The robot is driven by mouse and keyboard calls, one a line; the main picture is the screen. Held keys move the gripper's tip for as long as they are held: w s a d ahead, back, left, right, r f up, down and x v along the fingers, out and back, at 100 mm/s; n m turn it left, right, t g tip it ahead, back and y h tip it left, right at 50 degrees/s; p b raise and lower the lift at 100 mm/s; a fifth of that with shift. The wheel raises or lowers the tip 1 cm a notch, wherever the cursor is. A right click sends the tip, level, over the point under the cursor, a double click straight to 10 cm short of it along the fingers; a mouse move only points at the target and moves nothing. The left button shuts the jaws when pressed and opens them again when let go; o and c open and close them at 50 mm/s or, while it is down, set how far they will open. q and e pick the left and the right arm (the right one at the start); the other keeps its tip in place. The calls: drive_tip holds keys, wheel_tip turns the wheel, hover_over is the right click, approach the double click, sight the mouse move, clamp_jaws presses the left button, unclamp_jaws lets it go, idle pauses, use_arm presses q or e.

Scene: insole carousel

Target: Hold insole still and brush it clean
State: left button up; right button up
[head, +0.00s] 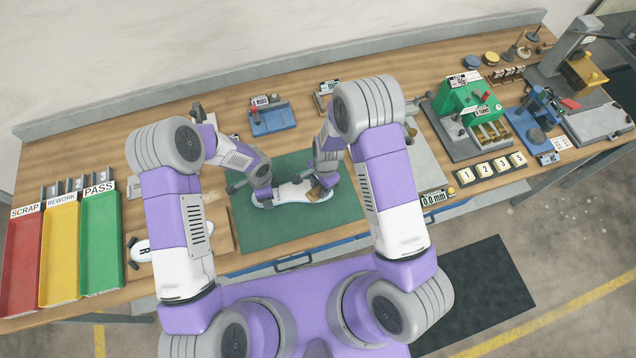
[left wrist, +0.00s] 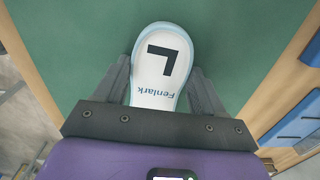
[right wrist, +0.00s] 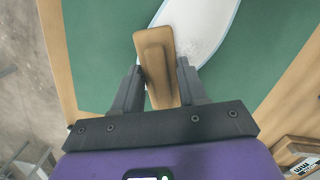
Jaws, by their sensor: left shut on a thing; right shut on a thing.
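A white insole with a light blue edge (head: 290,193) lies flat on the green mat (head: 262,226). In the left wrist view the insole (left wrist: 162,65) shows a black "L" and the word "Fenlark" at its heel end. My left gripper (head: 262,198) has its fingers on either side of that heel and is shut on it. My right gripper (head: 318,186) is shut on a brown wooden brush (right wrist: 155,62). In the right wrist view the brush is over the edge of the insole (right wrist: 204,22), beside pale speckles on its white surface. The brush's underside is hidden, so contact is unclear.
Red, yellow and green trays (head: 101,243) stand at the left. Another insole (head: 142,250) lies near them. A blue fixture (head: 272,117) is behind the mat, and a green machine (head: 470,105) stands at the right. The mat's front part is clear.

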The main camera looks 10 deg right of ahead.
drive_tip(key=shift+s+d+f, duration=0.1)
drive_tip(key=shift+s+d, duration=0.1)
drive_tip(key=shift+s, duration=0.25)
drive_tip(key=shift+s+d+f, duration=0.1)
drive_tip(key=shift+s+d, duration=0.1)
drive_tip(key=shift+s, duration=0.2)
drive_tip(key=shift+w+a+r, duration=0.1)
drive_tip(key=shift+w+a, duration=0.5)
drive_tip(key=shift+w, duration=0.6)
drive_tip(key=shift+w+a, duration=0.6)
drive_tip(key=shift+w, duration=0.6)
drive_tip(key=shift+w+a+r, duration=0.1)
drive_tip(key=shift+w+a, duration=0.5)
drive_tip(key=shift+w, duration=0.6)
drive_tip(key=shift+s+d, duration=0.4)
drive_tip(key=shift+s, duration=0.4)
drive_tip(key=shift+s+d, duration=0.4)
drive_tip(key=shift+s, duration=0.4)
drive_tip(key=shift+s+d, duration=0.4)
drive_tip(key=shift+s, duration=0.4)
drive_tip(key=shift+s+d+f, duration=0.1)
drive_tip(key=shift+s+d, duration=0.2)
drive_tip(key=shift+s, duration=0.3)
drive_tip(key=shift+s+d, duration=0.3)
drive_tip(key=shift+s, duration=0.25)
drive_tip(key=shift+r, duration=3.55)
use_arm(q)
drive_tip(key=o, duration=1.1)
